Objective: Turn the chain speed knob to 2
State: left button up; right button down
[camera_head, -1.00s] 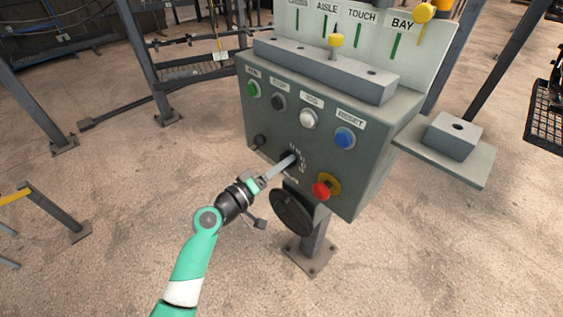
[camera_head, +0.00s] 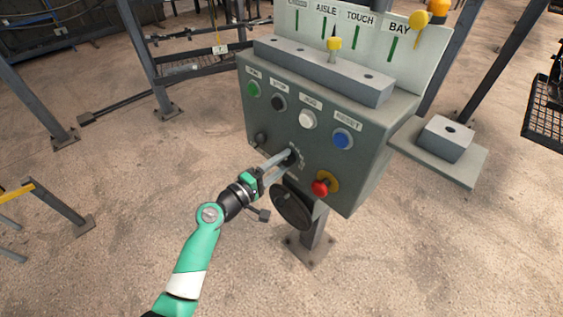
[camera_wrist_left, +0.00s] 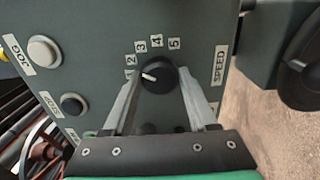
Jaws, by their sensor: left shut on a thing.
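The chain speed knob (camera_wrist_left: 158,78) is a round black dial below an arc of number plates 1 to 5, with SPEED lettered at the right. Its white pointer points left, at about the 1 plate (camera_wrist_left: 127,75); the 2 plate (camera_wrist_left: 130,60) lies just above that. My left gripper (camera_wrist_left: 160,100) has one finger on each side of the knob and is shut on it. In the head view the left gripper (camera_head: 285,160) reaches the knob (camera_head: 291,157) on the front of the grey control box (camera_head: 350,177). My right gripper is not in view.
Green, black, white and blue buttons (camera_head: 343,139) run above the knob. A red emergency button (camera_head: 321,187) is to its right and a black handwheel (camera_head: 292,207) below.

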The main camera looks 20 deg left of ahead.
pick_arm(q)
jog(key=o, duration=1.4)
jog(key=shift+c, duration=0.2)
jog(key=shift+s+a, duration=0.1)
jog(key=shift+s, duration=0.1)
jog(key=p+v, duration=0.3)
jog(key=v, duration=0.8)
